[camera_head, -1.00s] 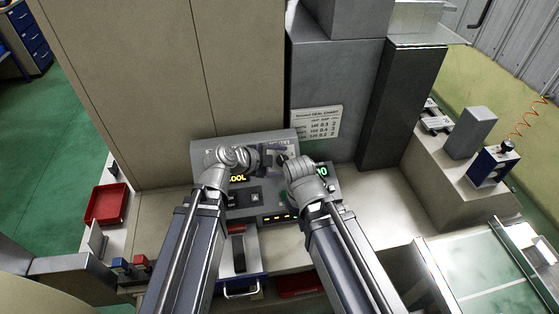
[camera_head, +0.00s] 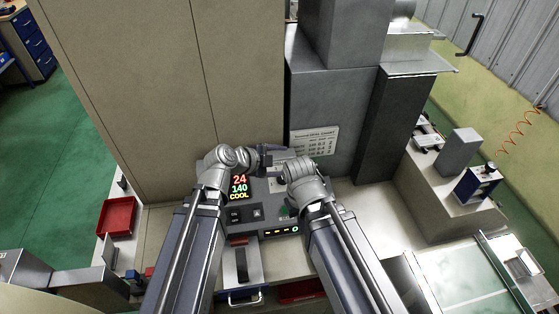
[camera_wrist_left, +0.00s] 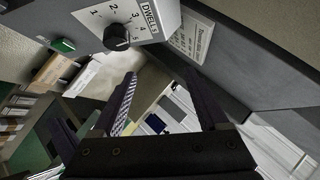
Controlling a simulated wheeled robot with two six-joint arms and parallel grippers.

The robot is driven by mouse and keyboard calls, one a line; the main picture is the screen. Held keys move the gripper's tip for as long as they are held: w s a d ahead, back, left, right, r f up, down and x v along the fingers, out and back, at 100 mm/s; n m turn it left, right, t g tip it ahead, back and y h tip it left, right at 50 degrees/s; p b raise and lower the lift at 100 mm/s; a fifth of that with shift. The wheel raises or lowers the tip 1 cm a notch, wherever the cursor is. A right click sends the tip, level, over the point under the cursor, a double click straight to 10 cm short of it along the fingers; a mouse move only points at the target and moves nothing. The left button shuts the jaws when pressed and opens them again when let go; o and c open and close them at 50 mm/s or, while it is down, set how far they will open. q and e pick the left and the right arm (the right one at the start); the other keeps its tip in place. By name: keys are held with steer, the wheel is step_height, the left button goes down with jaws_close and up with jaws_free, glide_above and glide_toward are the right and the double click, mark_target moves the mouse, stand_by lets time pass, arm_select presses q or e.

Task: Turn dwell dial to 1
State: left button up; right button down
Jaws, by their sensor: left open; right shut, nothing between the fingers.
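The dwell dial (camera_wrist_left: 117,37) is a black knob on a white-marked scale on the grey control box, at the top of the left wrist view. A "DWELL s" label (camera_wrist_left: 150,18) sits beside its numbers. I cannot tell exactly which number its pointer meets. My left gripper (camera_wrist_left: 160,75) is open and empty, its fingers apart from the dial. In the head view it reaches over the top of the control panel (camera_head: 262,219). My right gripper (camera_head: 290,168) is shut and empty near the panel's right side, its fingers mostly hidden by its wrist. The dial is not clear in the head view.
The panel's display (camera_head: 239,187) reads 24, 140 and COOL. A white settings sheet (camera_head: 314,141) is on the grey housing behind. A tall beige cabinet (camera_head: 150,90) stands behind left. A red tray (camera_head: 117,216) is at left.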

arm_select(q)
steer(key=shift+r+p, duration=0.3)
steer(key=shift+r, duration=0.35)
arm_select(e)
steer(key=shift+r, duration=0.65)
